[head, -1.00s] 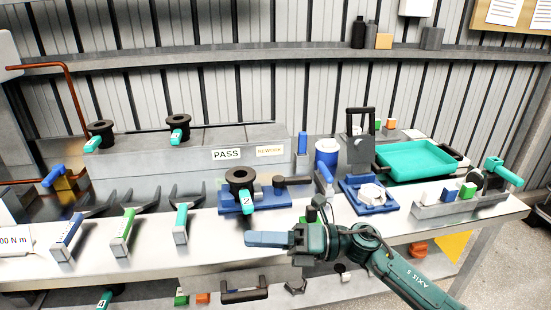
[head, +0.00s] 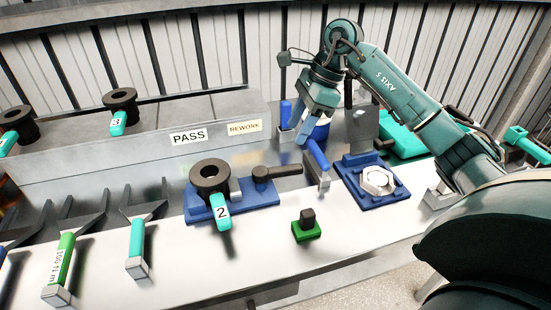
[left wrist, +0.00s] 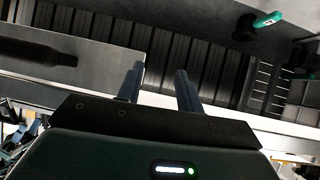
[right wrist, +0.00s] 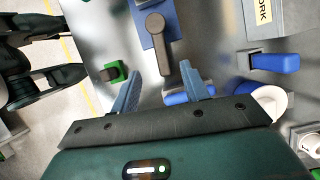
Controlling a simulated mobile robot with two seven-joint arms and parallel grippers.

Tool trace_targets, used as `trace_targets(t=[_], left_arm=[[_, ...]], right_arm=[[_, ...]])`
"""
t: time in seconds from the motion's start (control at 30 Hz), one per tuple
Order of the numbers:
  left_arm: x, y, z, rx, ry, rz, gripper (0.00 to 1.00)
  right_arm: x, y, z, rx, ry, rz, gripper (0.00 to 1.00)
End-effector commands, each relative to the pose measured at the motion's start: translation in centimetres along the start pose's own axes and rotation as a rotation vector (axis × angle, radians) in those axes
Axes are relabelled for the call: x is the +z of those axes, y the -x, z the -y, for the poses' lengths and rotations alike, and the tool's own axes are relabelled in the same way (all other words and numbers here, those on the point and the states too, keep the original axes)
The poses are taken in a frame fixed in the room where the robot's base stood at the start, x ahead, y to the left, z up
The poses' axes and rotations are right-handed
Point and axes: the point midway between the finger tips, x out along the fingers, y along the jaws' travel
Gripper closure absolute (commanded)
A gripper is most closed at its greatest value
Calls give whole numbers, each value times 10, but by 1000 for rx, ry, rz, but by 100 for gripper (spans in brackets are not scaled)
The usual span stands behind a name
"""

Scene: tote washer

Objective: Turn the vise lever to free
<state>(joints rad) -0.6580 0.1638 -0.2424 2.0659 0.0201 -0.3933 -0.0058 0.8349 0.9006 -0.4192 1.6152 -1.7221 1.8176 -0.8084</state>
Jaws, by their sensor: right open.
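The vise has a blue base (head: 262,192) on the bench and holds a black ring (head: 210,175) with a teal tag marked 2. Its dark lever (head: 285,170) points right from a round hub. In the right wrist view the lever (right wrist: 165,48) lies just beyond the fingers. My right gripper (head: 303,122) is raised behind and right of the lever, fingers down, open and empty; its fingers also show in the right wrist view (right wrist: 160,75). My left gripper (left wrist: 158,88) is open and empty, away from the vise and outside the head view.
A blue-handled piece (head: 317,155) stands close right of the lever. A blue fixture with a white ring (head: 378,180) is farther right, and a green block with a black knob (head: 306,226) is in front. PASS and REWORK signs (head: 188,138) mark the ledge behind.

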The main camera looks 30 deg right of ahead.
Motion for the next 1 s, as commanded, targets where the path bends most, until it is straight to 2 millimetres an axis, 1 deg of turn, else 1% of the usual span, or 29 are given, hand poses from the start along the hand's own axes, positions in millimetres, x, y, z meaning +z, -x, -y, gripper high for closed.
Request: trace_targets(t=[0.03, 0.23, 0.4, 0.5, 0.6, 0.7, 1.0], left_arm=[[1, 2, 0, 0, 1, 6, 64], [11, 6, 0, -3, 4, 42, 64], [10, 8, 2, -12, 8, 47, 64], [9, 8, 4, -18, 12, 49, 64], [9, 8, 6, -23, 15, 52, 64], [10, 6, 6, -25, 17, 55, 64], [9, 5, 6, -25, 18, 52, 64]], right_arm=[[1, -10, -1, 5, 1, 0, 55], [2, -52, -2, 8, 0, 3, 55], [2, -85, -2, 5, 0, 4, 55], [2, -99, -1, 4, -1, 4, 55], [2, -109, -1, 4, 0, 4, 55], [2, -114, -1, 2, 1, 4, 55], [1, -116, -1, 1, 1, 4, 55]])
